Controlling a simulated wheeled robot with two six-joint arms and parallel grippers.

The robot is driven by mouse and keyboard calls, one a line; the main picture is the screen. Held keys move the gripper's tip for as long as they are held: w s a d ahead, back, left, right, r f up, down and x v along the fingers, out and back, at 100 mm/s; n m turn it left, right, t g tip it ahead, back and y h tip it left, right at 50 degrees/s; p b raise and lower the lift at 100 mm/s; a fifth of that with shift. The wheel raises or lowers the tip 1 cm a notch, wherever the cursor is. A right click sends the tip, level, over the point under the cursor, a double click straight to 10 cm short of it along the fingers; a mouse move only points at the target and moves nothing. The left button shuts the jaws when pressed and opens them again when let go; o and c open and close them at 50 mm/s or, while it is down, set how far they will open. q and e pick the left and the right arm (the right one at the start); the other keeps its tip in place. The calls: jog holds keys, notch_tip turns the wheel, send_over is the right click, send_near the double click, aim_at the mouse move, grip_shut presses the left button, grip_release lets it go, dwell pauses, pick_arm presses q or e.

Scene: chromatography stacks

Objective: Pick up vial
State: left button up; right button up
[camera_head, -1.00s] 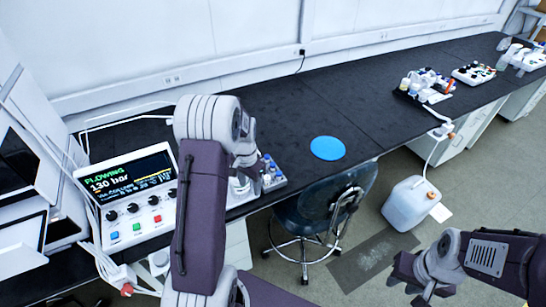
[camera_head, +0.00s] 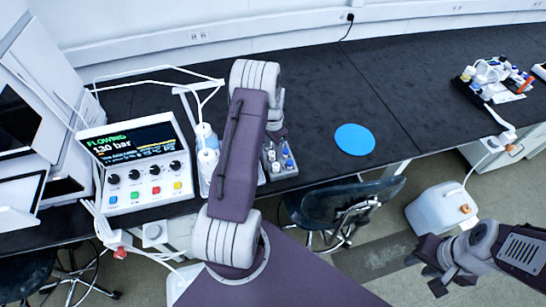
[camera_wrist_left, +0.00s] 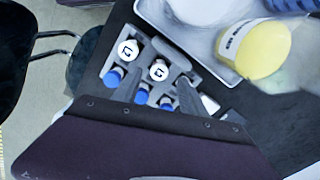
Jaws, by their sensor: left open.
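A grey rack (camera_head: 289,169) with several vials stands near the front edge of the black bench, just right of my left arm in the head view. In the left wrist view the rack (camera_wrist_left: 112,58) holds white-capped vials marked G, one at the upper left (camera_wrist_left: 128,49) and one nearer the middle (camera_wrist_left: 158,70). Blue-capped vials (camera_wrist_left: 113,77) stand beside them. My left gripper (camera_wrist_left: 158,92) is open above the rack, its grey fingers among the caps. In the head view my arm hides most of this gripper. My right gripper (camera_head: 433,267) is open and empty, away from the bench.
A control box (camera_head: 137,167) reading "FLOWING 130 bar" stands left of my left arm. Bench around the blue disc (camera_head: 354,139) is clear.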

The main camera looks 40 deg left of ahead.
aim_at(272, 153)
pick_arm(q)
jog(key=f, duration=0.1)
jog(key=s+f, duration=0.1)
jog(key=f, duration=0.1)
jog(key=shift+s+d+f, duration=0.1)
jog(key=shift+s+d, duration=0.1)
jog(key=shift+w+a+f, duration=0.2)
jog(key=shift+w+f, duration=0.15)
jog(key=shift+r, duration=0.1)
grip_shut()
